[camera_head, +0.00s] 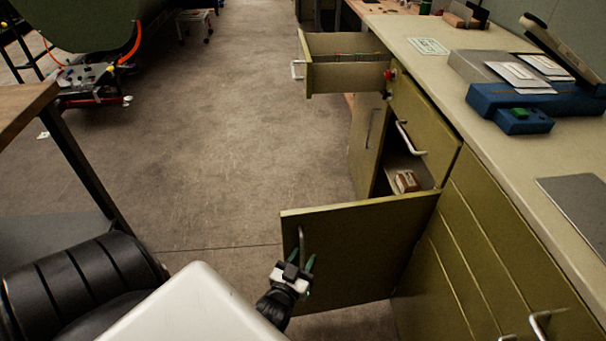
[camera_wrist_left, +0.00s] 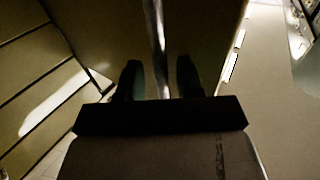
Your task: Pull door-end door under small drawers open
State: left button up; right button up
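An olive cabinet door (camera_head: 355,250) stands swung wide out from the cabinet under the worktop. Its upright metal handle (camera_head: 302,243) is near its free edge. My left gripper (camera_head: 297,262) is at the lower part of this handle, with its two green-tipped fingers apart. In the left wrist view the handle (camera_wrist_left: 157,45) passes between the two dark fingers (camera_wrist_left: 159,78), with a gap visible on each side. The open compartment (camera_head: 405,165) behind the door holds a small brown and white box (camera_head: 406,181). My right gripper is not in view.
A drawer (camera_head: 345,80) is pulled out farther along, above another door (camera_head: 366,140). A drawer front with a handle (camera_head: 425,125) sits above the open compartment. A table (camera_head: 20,105) stands at the left. The floor (camera_head: 215,150) between is clear.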

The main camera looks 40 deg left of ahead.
pick_arm(q)
jog(key=v, duration=1)
jog(key=shift+s+p, duration=0.4)
jog(key=shift+p, duration=0.05)
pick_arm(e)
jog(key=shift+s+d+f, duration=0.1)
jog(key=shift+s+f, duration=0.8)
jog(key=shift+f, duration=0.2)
pick_arm(q)
jog(key=shift+d, duration=0.1)
